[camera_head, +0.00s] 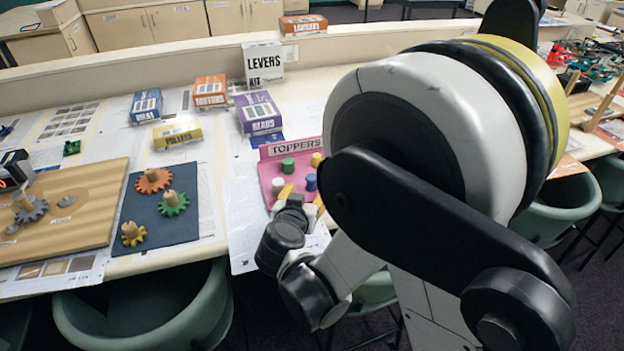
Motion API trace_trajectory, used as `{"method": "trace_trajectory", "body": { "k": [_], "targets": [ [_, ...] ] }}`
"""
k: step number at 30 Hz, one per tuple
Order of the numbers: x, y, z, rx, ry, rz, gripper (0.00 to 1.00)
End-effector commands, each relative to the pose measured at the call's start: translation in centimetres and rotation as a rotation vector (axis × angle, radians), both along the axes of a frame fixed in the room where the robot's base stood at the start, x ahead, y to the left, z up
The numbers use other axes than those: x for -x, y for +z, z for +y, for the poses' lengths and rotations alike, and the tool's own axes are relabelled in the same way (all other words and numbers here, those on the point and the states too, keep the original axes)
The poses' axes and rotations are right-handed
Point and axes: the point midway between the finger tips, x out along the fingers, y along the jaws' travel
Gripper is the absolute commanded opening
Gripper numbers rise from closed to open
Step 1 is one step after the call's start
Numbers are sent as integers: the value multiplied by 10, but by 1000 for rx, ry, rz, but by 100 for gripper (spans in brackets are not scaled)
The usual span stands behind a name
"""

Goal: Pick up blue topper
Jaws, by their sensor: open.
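The blue topper (310,182) stands in the pink toppers tray (267,171), right of the tray's middle. My gripper (302,195) is open at the tray's front edge, with its yellow fingers spread. The blue topper shows just beyond and between the fingers, and I see no grip on it. A green topper (288,164), a yellow topper (316,159) and a white topper (278,185) stand near it. My arm hides the tray's right side.
A purple beads box (259,114) and white levers box (264,63) stand behind the tray. A dark mat (152,213) with gears lies left, beside a wooden board (85,209). Green chairs (150,315) stand at the table's front edge.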

Motion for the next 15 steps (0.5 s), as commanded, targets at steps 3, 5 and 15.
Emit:
{"method": "trace_trajectory", "body": {
  "k": [3,5,15],
  "targets": [
    [-6,-2,-2,-1,-1,1,54],
    [-11,-3,-3,0,-1,0,54],
    [-54,-14,-13,0,0,0,54]
  ]
}}
